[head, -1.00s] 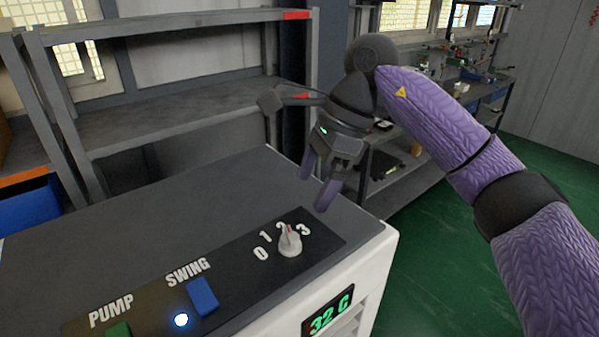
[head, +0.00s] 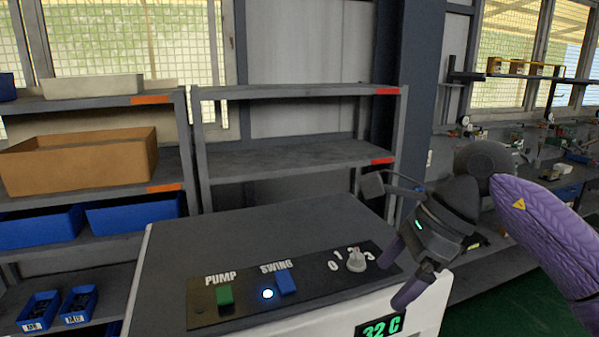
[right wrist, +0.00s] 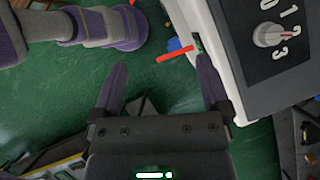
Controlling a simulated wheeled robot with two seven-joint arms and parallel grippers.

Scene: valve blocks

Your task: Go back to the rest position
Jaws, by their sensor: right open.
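My right gripper (head: 402,270) is open and empty in the head view, at the right front edge of the machine's top, just right of the knob. In the right wrist view its two fingers (right wrist: 162,85) are spread, with green floor between them. The grey-topped white machine (head: 240,232) carries a dark control panel with a green PUMP button (head: 225,296), a blue SWING switch (head: 286,282), a lit light (head: 267,294) and a white knob (head: 356,260). The knob also shows in the right wrist view (right wrist: 268,35), beside the fingers and apart from them. My left gripper is not in view.
An empty grey shelf (head: 290,158) stands behind the machine. A left shelf holds a brown box (head: 80,162) and blue bins (head: 135,214). A cluttered workbench lies at the back right. Green floor (head: 505,305) is open at the right.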

